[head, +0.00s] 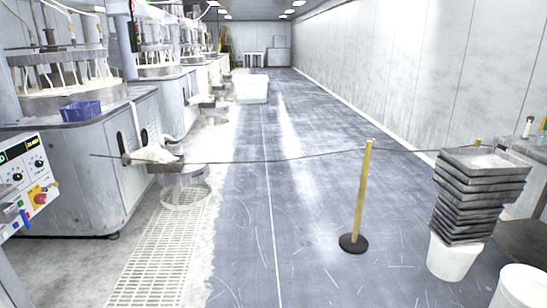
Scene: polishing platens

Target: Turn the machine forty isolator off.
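A control panel (22,180) stands at the left edge, partly cut off by the frame. It carries a red rotary knob on a yellow plate (40,196), which looks like an isolator switch. Black knobs and small displays with yellow figures sit above it. The knob's exact position is too small to tell, and I cannot read a machine number. Neither of my grippers is in view.
Grey polishing machines (75,165) line the left side; a blue bin (81,111) sits on the nearest. A rope barrier with a yellow post (363,195) crosses the aisle. Stacked trays (478,195) and white buckets (522,288) stand at right. The grey floor (280,250) before the rope is clear.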

